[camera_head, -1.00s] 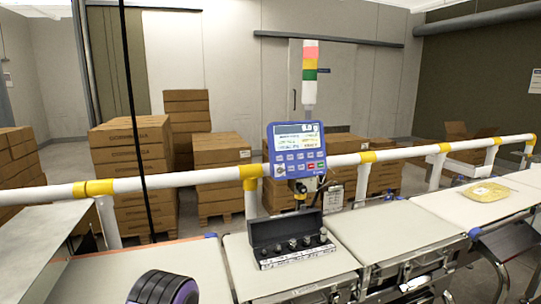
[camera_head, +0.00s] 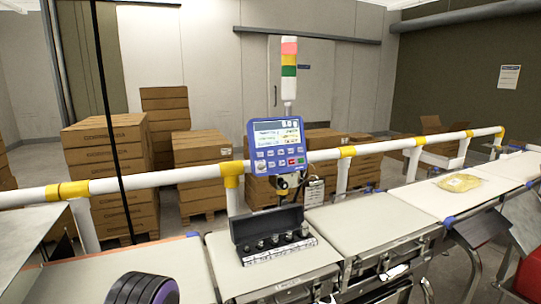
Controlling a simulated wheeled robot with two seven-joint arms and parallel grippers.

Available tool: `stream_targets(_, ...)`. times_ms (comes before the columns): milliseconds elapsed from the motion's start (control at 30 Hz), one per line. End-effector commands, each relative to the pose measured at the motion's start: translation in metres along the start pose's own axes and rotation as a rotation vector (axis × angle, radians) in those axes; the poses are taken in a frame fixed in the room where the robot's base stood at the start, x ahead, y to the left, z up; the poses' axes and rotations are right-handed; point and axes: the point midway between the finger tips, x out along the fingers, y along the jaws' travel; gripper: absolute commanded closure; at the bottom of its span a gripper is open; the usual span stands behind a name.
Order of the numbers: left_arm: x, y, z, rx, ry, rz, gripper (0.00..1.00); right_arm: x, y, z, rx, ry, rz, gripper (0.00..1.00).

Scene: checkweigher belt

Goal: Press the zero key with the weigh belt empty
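The blue control terminal (camera_head: 275,145) stands on a post behind the belts, near the middle. Its screen (camera_head: 276,131) is lit, with text too small to read. Below are two rows of small keys (camera_head: 277,160), including one red and one green; I cannot tell which is zero. An open black case (camera_head: 268,232) with several metal weights stands on the cream belt section (camera_head: 225,266) in front of the terminal. The section to its right (camera_head: 365,222) is bare. I cannot tell for sure which section is the weigh belt.
A white rail (camera_head: 120,184) with yellow bands runs behind the belts. A yellow pack (camera_head: 458,182) lies on the far right belt. A black ribbed round thing (camera_head: 140,289) with a purple edge shows at the bottom left. Brown boxes (camera_head: 110,170) stand behind the rail.

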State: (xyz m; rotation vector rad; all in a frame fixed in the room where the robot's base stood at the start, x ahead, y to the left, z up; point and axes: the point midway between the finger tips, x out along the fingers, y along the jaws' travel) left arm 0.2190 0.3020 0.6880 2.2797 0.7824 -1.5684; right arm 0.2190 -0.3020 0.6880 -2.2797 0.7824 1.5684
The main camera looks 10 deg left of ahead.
Motion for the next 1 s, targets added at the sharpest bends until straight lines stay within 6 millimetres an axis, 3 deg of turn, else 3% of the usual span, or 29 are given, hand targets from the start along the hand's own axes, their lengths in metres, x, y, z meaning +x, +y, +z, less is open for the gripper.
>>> stream_targets(33,0.0,0.0,0.0,0.0,0.0,0.0,0.79,0.0,0.0,0.0,0.0,0.0,0.0,0.57)
stream_targets(100,0.0,0.0,0.0,0.0,0.0,0.0,1.0,0.0,0.0,0.0,0.0,0.0,0.0,0.57)
stream_targets(1000,0.0,0.0,0.0,0.0,0.0,0.0,1.0,0.0,0.0,0.0,0.0,0.0,0.0,0.57)
